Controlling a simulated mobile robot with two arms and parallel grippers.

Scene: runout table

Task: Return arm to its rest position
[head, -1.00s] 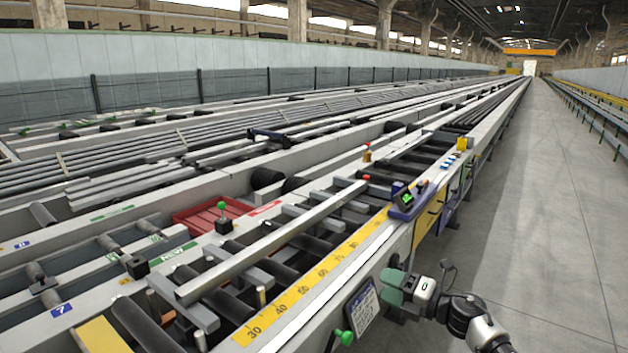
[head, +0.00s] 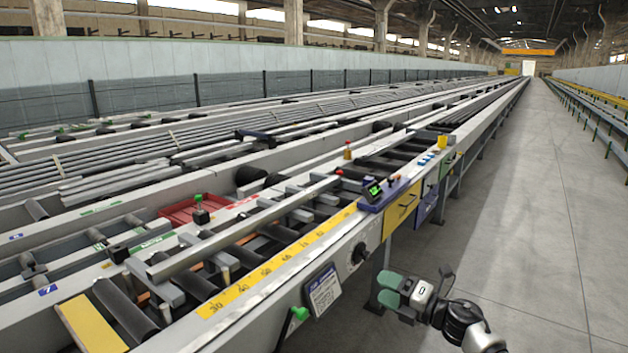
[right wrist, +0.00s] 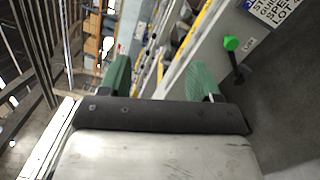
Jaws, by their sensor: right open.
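My right gripper (head: 388,289) hangs in the aisle at the right side of the runout table (head: 250,308). It is open and empty, with green fingertips, and clear of the table's side. In the right wrist view its two green fingers (right wrist: 163,80) stand wide apart with nothing between them. A green-knobbed lever (right wrist: 232,45) shows beyond the right finger there, apart from it. My left gripper is not in view.
A long metal bar (head: 245,228) lies across the rollers. The concrete aisle (head: 550,220) on the right is clear.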

